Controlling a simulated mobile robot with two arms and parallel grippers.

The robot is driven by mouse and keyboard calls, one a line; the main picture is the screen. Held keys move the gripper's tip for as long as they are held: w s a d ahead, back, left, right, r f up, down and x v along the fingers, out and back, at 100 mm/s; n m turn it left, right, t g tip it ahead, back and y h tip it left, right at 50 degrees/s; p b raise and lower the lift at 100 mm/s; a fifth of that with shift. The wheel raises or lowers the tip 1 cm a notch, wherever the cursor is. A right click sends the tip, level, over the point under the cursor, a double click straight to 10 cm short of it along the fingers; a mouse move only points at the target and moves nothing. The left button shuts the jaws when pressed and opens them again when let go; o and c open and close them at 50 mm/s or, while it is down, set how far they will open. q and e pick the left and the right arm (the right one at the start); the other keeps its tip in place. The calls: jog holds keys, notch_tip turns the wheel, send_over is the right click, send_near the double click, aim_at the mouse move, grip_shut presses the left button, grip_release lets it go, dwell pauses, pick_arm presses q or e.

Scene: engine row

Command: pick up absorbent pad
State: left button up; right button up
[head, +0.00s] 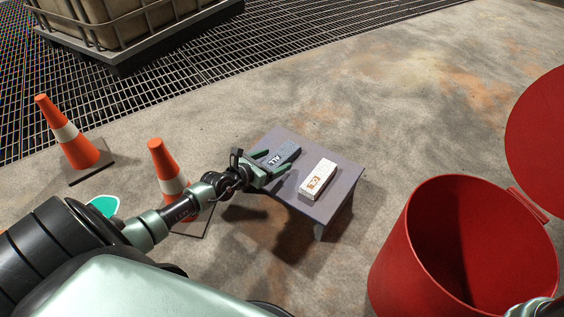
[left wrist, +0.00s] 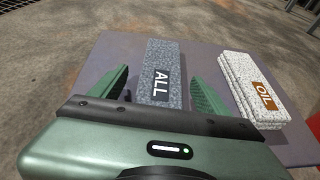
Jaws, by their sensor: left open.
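Two pads lie on a small grey-purple table (head: 318,209). One is a grey speckled pad labelled "ALL" (head: 285,152); the other is a white speckled stack labelled "OIL" (head: 319,179), to its right. My left gripper (head: 276,161) is open at the grey pad. In the left wrist view, the fingers of my left gripper (left wrist: 160,78) stand on either side of the grey pad (left wrist: 161,55), with gaps showing. The near end of that pad is hidden behind the gripper body. The white pad (left wrist: 240,80) lies outside the right finger. My right gripper is not in view.
An open red bin (head: 400,235) with a raised lid (head: 545,130) stands right of the table. Two orange cones (head: 72,145) (head: 163,165) stand to the left, the nearer one by my left arm. A caged tank (head: 120,35) stands behind on grating. Concrete floor behind the table is clear.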

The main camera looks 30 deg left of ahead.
pick_arm(q)
jog(key=shift+w+d+f, duration=0.1)
jog(key=shift+w+f, duration=0.25)
jog(key=shift+w, duration=0.2)
jog(key=shift+r, duration=0.1)
jog(key=c, duration=1.4)
jog(key=shift+c, duration=0.2)
